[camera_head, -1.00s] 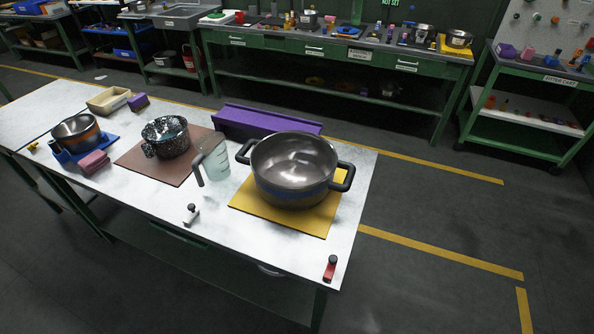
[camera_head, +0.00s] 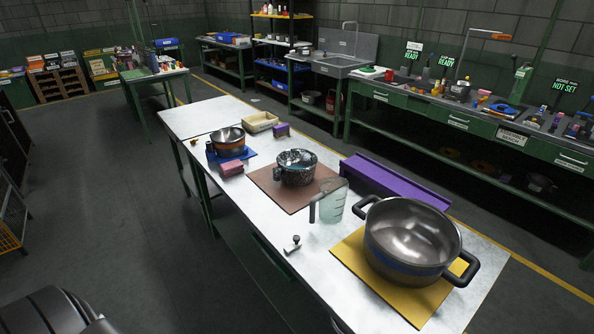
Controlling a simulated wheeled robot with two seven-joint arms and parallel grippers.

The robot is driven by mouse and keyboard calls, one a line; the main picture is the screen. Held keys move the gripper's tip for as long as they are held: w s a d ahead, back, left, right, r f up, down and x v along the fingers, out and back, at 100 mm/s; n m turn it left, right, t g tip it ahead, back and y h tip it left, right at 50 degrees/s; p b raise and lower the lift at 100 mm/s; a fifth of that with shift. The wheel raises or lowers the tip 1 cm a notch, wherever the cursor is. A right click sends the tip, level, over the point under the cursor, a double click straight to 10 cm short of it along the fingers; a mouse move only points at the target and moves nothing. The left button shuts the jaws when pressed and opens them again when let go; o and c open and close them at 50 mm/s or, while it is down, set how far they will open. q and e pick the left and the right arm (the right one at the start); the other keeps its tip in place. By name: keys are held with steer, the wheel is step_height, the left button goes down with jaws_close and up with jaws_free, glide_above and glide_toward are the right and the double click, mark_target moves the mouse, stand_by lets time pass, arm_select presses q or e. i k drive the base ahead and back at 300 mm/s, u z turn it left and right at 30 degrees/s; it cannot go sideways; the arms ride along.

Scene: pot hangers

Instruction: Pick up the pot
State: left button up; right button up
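A large grey metal pot (camera_head: 411,238) with two black side handles sits upright on a yellow mat (camera_head: 369,272) at the near right of the white table (camera_head: 239,205). A smaller speckled dark pot (camera_head: 296,169) stands on a brown mat (camera_head: 277,193) in the middle. A small copper-and-steel pot (camera_head: 229,141) stands on a blue mat farther back. I cannot tell which of them the task means. Neither of my grippers is in view, and nothing touches the pots.
A clear measuring jug (camera_head: 332,204) stands close left of the large pot. A long purple tray (camera_head: 392,183) lies behind it. A pink block (camera_head: 231,169), a beige box (camera_head: 261,122) and a small clamp-like item (camera_head: 292,245) are also on the table.

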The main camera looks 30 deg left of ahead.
mark_target(296, 167)
steer(key=u, duration=2.3)
steer(key=i, duration=2.4)
steer(key=z, duration=3.5)
